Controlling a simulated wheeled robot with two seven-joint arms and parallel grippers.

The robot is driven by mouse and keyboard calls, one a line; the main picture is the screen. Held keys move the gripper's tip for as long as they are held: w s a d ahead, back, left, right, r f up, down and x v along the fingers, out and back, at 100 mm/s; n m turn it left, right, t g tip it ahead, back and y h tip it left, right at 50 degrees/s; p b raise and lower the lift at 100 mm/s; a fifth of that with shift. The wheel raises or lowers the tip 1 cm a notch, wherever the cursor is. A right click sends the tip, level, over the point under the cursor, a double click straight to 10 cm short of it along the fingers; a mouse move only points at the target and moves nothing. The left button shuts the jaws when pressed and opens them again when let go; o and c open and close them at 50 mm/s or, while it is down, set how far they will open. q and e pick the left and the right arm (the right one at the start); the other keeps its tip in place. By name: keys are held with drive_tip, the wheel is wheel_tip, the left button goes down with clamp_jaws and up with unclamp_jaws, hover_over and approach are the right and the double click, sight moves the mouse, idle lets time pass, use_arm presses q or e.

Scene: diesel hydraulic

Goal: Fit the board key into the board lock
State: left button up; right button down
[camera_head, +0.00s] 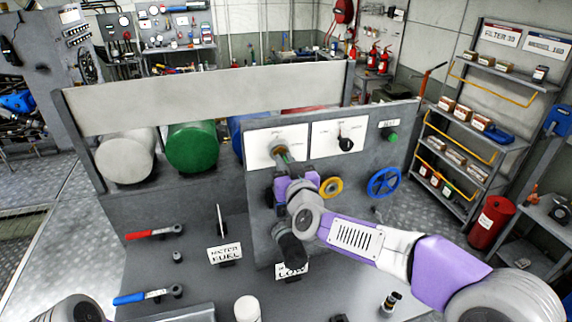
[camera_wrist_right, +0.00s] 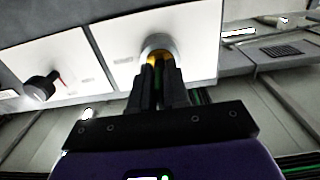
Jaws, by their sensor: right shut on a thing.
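The board lock (camera_head: 279,148) is a round metal fitting on the left white plate of the grey control panel. In the right wrist view the lock (camera_wrist_right: 157,42) shows as a grey ring straight ahead of the fingertips. My right gripper (camera_head: 286,168) is at the panel, right in front of the lock. Its fingers (camera_wrist_right: 160,75) are shut on the board key (camera_wrist_right: 158,58), of which only a yellow, brass-like bit shows between the fingertips and the ring. The key's tip is hidden, so I cannot tell how deep it sits. My left gripper is out of view.
A black rotary switch (camera_head: 346,144) is on the plate to the right, with a green button (camera_head: 392,136) beyond. A yellow ring (camera_head: 331,187) and a blue handwheel (camera_head: 384,183) are lower on the panel. Red (camera_head: 153,232) and blue (camera_head: 148,296) handles lie on the bench at left.

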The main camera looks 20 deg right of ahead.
drive_tip(key=c, duration=1)
unclamp_jaws()
drive_tip(key=shift+c, duration=0.2)
